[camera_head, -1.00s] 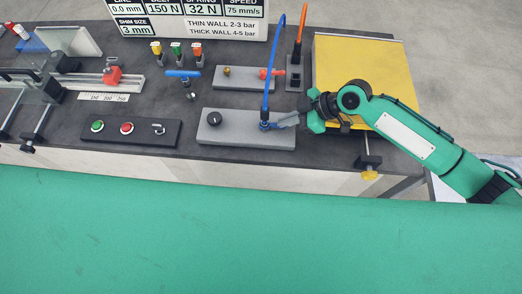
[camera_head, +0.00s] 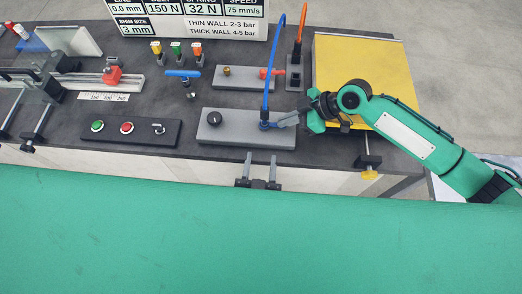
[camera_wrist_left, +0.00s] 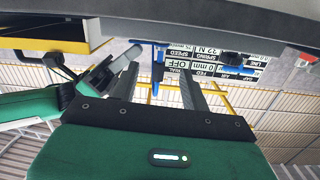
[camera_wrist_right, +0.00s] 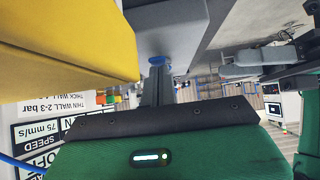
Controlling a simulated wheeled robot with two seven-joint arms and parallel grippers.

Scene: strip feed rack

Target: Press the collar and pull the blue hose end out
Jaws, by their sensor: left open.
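The blue hose (camera_head: 267,70) arches up from a fitting on a grey block (camera_head: 240,136) near the bench's front edge. The blue collar (camera_head: 264,125) is at the hose's base; it also shows in the right wrist view (camera_wrist_right: 157,60). My right gripper (camera_head: 284,121) comes in from the right, its fingers together and tips at the collar; whether they touch it is unclear. My left gripper (camera_head: 259,160) is open and empty, just in front of the block, below the hose base in the picture. In the left wrist view its fingers (camera_wrist_left: 158,85) are apart, with blue parts beyond.
A button panel (camera_head: 130,131) lies to the left. A yellow-topped box (camera_head: 365,75) stands right, close to my right arm. An orange hose (camera_head: 299,40) rises from a holder behind. A clamp (camera_head: 369,165) hangs at the front edge.

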